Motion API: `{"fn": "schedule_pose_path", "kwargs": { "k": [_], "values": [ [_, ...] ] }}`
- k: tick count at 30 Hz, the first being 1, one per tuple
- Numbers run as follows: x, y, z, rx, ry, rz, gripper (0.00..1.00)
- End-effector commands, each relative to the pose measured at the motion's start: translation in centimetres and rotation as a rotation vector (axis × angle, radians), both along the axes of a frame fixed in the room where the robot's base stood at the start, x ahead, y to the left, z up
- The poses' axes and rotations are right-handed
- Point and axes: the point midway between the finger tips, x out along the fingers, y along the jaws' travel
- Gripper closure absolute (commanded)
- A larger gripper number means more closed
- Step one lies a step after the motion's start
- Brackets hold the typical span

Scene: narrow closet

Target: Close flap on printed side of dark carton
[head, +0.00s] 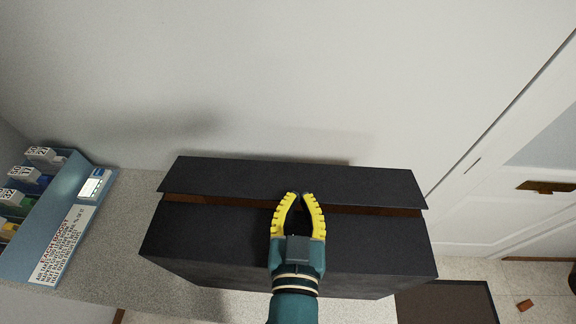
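The dark carton (215,235) stands on a speckled grey surface against the wall. Its near top panel lies about flat. A long dark flap (230,178) runs along its far side, and a brown gap (385,210) shows between this flap and the near panel. My gripper (300,195) has yellow fingers and is over the middle of the carton top, with its tips over the flap's near edge. The fingertips look close together, with a small gap between the fingers. Nothing is seen held. Contact with the flap cannot be told. No print shows on the visible carton faces.
A blue bin (62,235) with a printed label and several small boxes stands at the left. A wall (300,80) rises behind the carton. A white door (510,170) is at the right, with a dark mat (447,302) on the floor. Bare surface lies between bin and carton.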

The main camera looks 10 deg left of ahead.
Motion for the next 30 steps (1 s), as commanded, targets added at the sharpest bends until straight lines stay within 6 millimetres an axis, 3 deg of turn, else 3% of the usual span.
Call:
{"fn": "schedule_pose_path", "kwargs": {
  "k": [10,26,30],
  "values": [
    [-0.31,-0.75,-0.88,0.001,0.000,-0.016,1.00],
    [-0.32,-0.77,-0.86,0.001,0.000,-0.016,1.00],
    [-0.28,-0.78,-0.07,0.001,-0.001,-0.017,1.00]
  ]
}}
